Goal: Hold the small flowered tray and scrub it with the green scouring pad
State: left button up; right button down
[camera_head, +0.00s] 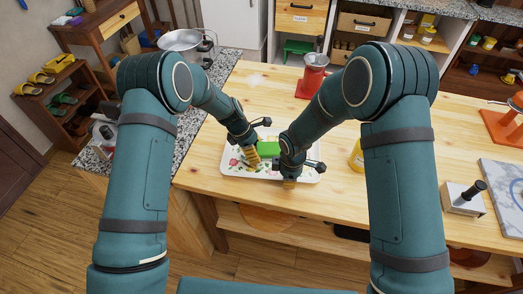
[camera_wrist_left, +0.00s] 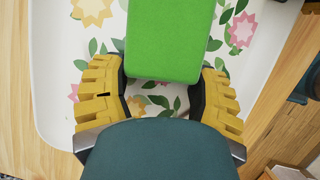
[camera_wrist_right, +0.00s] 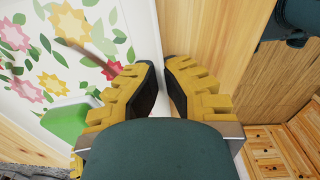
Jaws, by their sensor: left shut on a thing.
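The small flowered tray (camera_head: 232,168) is white with pink and yellow flowers and lies on the wooden table near its front edge. The green scouring pad (camera_head: 268,148) is over the tray, and it fills the upper middle of the left wrist view (camera_wrist_left: 168,42). My left gripper (camera_head: 253,160) is shut on the pad, with a yellow finger on each side. My right gripper (camera_head: 289,183) is at the tray's front rim. In the right wrist view its fingers (camera_wrist_right: 163,78) stand a little apart, with the rim (camera_wrist_right: 155,35) between them; contact is unclear.
A red-based tool (camera_head: 313,75) stands behind the tray. A yellow jar (camera_head: 356,158) is to the right, partly behind my right arm. A metal block with a black handle (camera_head: 464,198) and a grey marble slab (camera_head: 505,185) lie farther right. Metal pots (camera_head: 182,40) stand at back left.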

aim_at(243, 159)
pick_arm(q)
jog(key=shift+a, duration=2.5)
jog(key=shift+d+f, duration=0.1)
jog(key=shift+d, duration=2.45)
jog(key=shift+s+d+r, duration=0.1)
jog(key=shift+d, duration=1.45)
jog(key=shift+d+r, duration=0.1)
jog(key=shift+d, duration=1.45)
jog(key=shift+s+f, duration=0.15)
jog(key=shift+s, duration=1.05)
jog(key=shift+w+a, duration=0.1)
jog(key=shift+a, duration=5.6)
jog(key=shift+d, duration=0.1)
